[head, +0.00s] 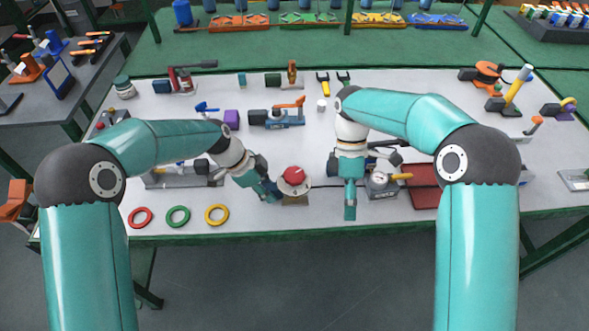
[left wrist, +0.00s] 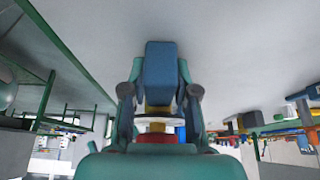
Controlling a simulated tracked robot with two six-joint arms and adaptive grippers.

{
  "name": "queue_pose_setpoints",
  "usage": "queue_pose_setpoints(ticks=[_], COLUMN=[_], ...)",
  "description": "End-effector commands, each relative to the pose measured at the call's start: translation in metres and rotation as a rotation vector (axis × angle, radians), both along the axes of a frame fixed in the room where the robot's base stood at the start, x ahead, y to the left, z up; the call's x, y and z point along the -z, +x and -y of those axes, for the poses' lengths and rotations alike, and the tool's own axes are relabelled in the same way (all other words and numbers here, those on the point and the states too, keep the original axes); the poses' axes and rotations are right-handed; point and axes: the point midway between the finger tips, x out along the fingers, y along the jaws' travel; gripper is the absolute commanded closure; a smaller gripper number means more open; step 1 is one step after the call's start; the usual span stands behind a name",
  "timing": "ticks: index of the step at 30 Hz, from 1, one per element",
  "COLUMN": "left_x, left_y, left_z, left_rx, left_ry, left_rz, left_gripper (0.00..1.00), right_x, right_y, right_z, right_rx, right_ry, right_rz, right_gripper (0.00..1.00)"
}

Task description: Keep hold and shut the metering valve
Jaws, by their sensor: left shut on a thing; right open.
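A round red knob (head: 294,175) on a pale disc, above a brown base (head: 295,200), stands near the table's front edge; I take it for the metering valve. My left gripper (head: 274,192) is shut at its left side. In the left wrist view, the red part (left wrist: 157,138), a white disc (left wrist: 155,125) and a yellow-brown part show between the fingers, with a blue block (left wrist: 160,75) in front. The exact contact is hidden. My right gripper (head: 350,205) is open and empty, pointing down to the right of the knob, apart from it.
Red (head: 140,217), green (head: 178,216) and yellow (head: 216,214) rings lie front left. A blue clamp-like tool (head: 275,118) lies behind.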

Motion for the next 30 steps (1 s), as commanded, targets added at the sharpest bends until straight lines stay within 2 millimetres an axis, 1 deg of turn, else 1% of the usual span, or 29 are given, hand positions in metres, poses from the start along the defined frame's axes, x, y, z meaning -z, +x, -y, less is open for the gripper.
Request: queue_pose_setpoints(ticks=[1,2,3,6,9,12,13,16,20,30], left_x=[0.000,0.001,0.001,0.001,0.001,0.001,0.001,0.001,0.001,0.001], left_y=[0.000,0.000,0.000,0.000,0.000,0.000,0.000,0.000,-0.001,-0.001], left_z=[-0.001,-0.001,-0.001,-0.001,-0.001,0.000,-0.001,-0.001,0.000,0.000], left_rx=[0.000,0.000,0.000,0.000,0.000,0.000,0.000,0.001,0.001,0.001], left_ry=[0.001,0.001,0.001,0.001,0.001,0.001,0.001,0.001,0.001,0.001], left_rz=[-0.001,-0.001,-0.001,-0.001,-0.001,-0.001,-0.001,-0.002,-0.002,-0.002], left_gripper=[1.00,1.00,1.00,1.00,1.00,1.00,1.00,1.00,1.00,1.00], right_x=[-0.020,-0.031,-0.046,-0.083,-0.112,-0.129,-0.132,-0.133,-0.119,-0.056], right_y=[0.020,0.030,0.042,0.064,0.076,0.082,0.083,0.084,0.084,0.083], right_z=[-0.020,-0.030,-0.044,-0.077,-0.101,-0.115,-0.117,-0.121,-0.121,-0.121], right_rx=[-0.007,-0.006,-0.003,0.006,0.018,0.027,0.028,0.030,0.032,0.031], right_ry=[-0.009,-0.013,-0.016,-0.013,-0.002,0.007,0.009,0.012,0.012,0.014], right_rz=[0.087,0.133,0.192,0.323,0.416,0.471,0.480,0.495,0.494,0.492], right_gripper=[0.21,0.21,0.21,0.21,0.21,0.21,0.21,0.21,0.21,0.21])
